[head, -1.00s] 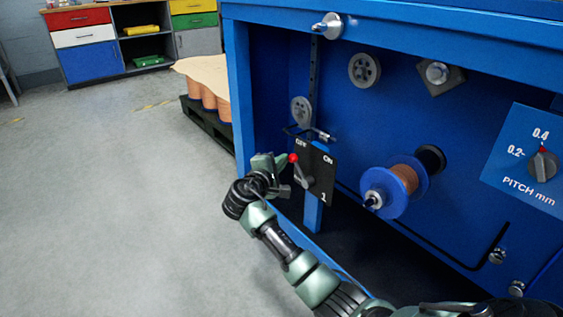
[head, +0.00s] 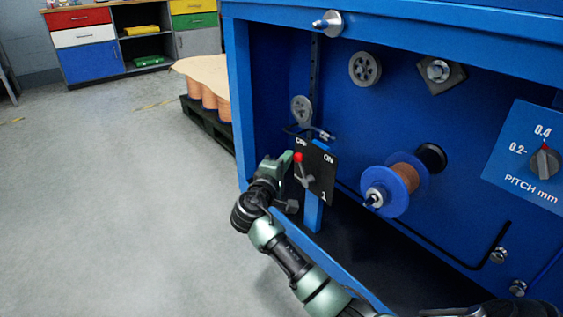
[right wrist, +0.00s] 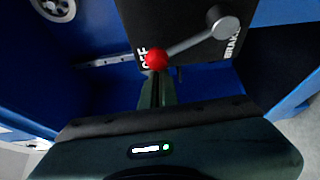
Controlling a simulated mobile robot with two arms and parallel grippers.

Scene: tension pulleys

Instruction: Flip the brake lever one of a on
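The brake lever (head: 304,172) has a red ball knob (head: 298,157) and a grey arm on a black plate (head: 322,172) marked OFF, ON and 1. The lever leans up and left, its knob near OFF, partly covering that word. My right gripper (head: 287,157) is at the knob's left side, fingertips at or touching it; contact is not certain. In the right wrist view the fingers (right wrist: 156,90) look closed together, just below the knob (right wrist: 156,58), with the lever's pivot (right wrist: 222,24) up and right. My left gripper is not in view.
The blue machine frame (head: 238,95) stands close left of the plate. A copper wire spool (head: 408,177), pulleys (head: 364,69) and a pitch dial (head: 544,163) are to the right. A pallet with copper reels (head: 207,100) is behind. The floor at left is clear.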

